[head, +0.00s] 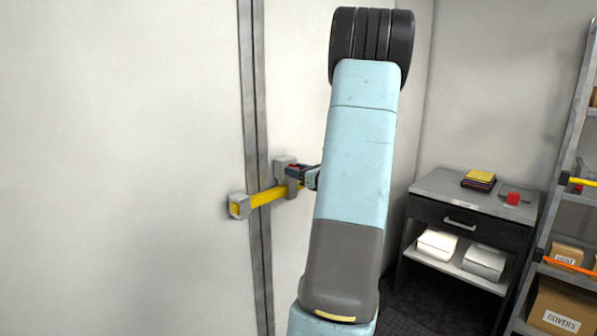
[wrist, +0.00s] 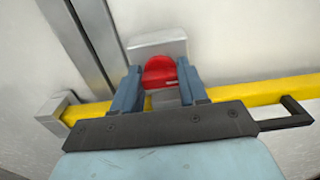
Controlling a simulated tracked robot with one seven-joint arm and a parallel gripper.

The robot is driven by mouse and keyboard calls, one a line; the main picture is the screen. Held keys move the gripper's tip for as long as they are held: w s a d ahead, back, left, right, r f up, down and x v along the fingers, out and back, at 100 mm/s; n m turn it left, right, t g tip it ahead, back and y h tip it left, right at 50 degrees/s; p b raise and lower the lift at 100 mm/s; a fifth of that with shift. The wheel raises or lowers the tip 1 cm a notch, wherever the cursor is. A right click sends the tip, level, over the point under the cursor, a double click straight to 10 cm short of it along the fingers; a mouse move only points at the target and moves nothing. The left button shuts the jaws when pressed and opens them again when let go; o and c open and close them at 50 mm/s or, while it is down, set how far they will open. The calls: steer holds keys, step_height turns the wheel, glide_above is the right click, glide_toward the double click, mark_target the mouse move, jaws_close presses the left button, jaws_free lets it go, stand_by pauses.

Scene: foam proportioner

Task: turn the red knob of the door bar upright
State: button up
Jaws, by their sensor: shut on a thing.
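The red knob (wrist: 159,72) sits on a grey bracket (wrist: 158,45) on the door. In the wrist view my gripper (wrist: 158,76) has one finger on each side of the knob and is shut on it. The yellow door bar (wrist: 255,91) runs across the door below the knob in the wrist view. In the head view the bar (head: 268,197) crosses the door seam, with a bracket (head: 238,206) at its left end. My arm hides the bar's right part there, and only a little red shows at my gripper (head: 304,172).
A dark-fronted side table (head: 433,184) with a drawer stands at the right, with books (head: 479,180) and a small red object (head: 513,198) on top. A shelf rack (head: 560,180) with boxes is at the far right. The wall left of the bar is clear.

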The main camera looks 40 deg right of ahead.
steer(key=shift+s+a+f+n, duration=0.1)
steer(key=shift+f+n, duration=0.05)
steer(key=shift+n, duration=2.8)
steer(key=shift+a+f+n, duration=0.15)
steer(key=shift+f+n, duration=0.05)
steer(key=shift+n, duration=2.8)
steer(key=shift+s+a+f+n, duration=0.1)
steer(key=shift+f+n, duration=0.05)
steer(key=shift+n, duration=2.8)
steer(key=o, duration=1.1)
steer(key=shift+w+r, duration=0.1)
steer(key=shift+r, duration=0.05)
steer(key=shift+c, duration=0.2)
